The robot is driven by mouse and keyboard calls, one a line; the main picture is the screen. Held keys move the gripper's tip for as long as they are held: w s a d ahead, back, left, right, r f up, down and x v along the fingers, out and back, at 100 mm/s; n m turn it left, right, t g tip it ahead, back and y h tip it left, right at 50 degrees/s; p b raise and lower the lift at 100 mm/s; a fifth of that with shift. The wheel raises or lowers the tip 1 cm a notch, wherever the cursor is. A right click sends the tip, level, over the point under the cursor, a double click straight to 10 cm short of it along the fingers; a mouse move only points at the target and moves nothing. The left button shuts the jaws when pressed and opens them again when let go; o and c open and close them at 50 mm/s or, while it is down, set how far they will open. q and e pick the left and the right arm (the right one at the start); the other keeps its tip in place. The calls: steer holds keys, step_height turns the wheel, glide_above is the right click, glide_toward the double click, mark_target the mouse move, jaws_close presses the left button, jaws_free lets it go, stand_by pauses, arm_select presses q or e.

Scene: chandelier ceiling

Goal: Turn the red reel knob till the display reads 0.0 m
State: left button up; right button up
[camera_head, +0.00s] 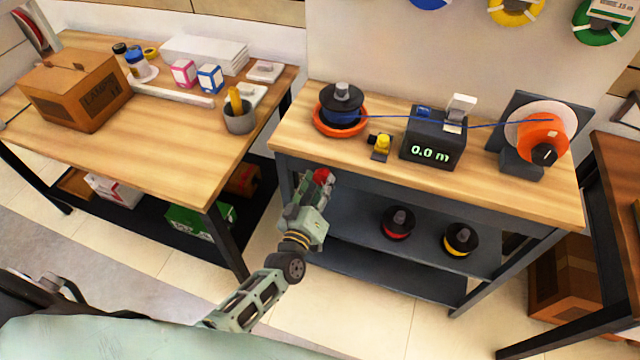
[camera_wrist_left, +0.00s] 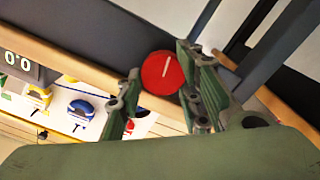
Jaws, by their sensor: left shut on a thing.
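The red reel knob (camera_head: 322,175) is at the front left of the grey workbench, below its wooden top. In the left wrist view the knob (camera_wrist_left: 158,72) is a round red disc with a pale line across it, tilted slightly from upright. My left gripper (camera_head: 316,187) is at the knob, with a finger on each side of it, shut on it. The black length meter with the display (camera_head: 431,153) stands on the bench top and its green digits read 0.0 m. Part of the display (camera_wrist_left: 19,62) also shows in the left wrist view. My right gripper is not in view.
A blue cable (camera_head: 385,118) runs from the black spool on an orange base (camera_head: 340,118) through the meter to the orange reel (camera_head: 541,138). A small yellow-topped device (camera_head: 381,145) stands beside the meter. A wooden table (camera_head: 175,140) is at left.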

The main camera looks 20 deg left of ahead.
arm_select(q)
steer(key=shift+d+r, duration=0.1)
steer(key=shift+r, duration=0.15)
steer(key=o, duration=1.1)
steer(key=shift+f, duration=0.15)
steer(key=shift+s, duration=0.2)
steer(key=s, duration=1.1)
steer(key=shift+s+a, duration=0.2)
steer(key=shift+s, duration=0.1)
steer(key=shift+f, duration=0.1)
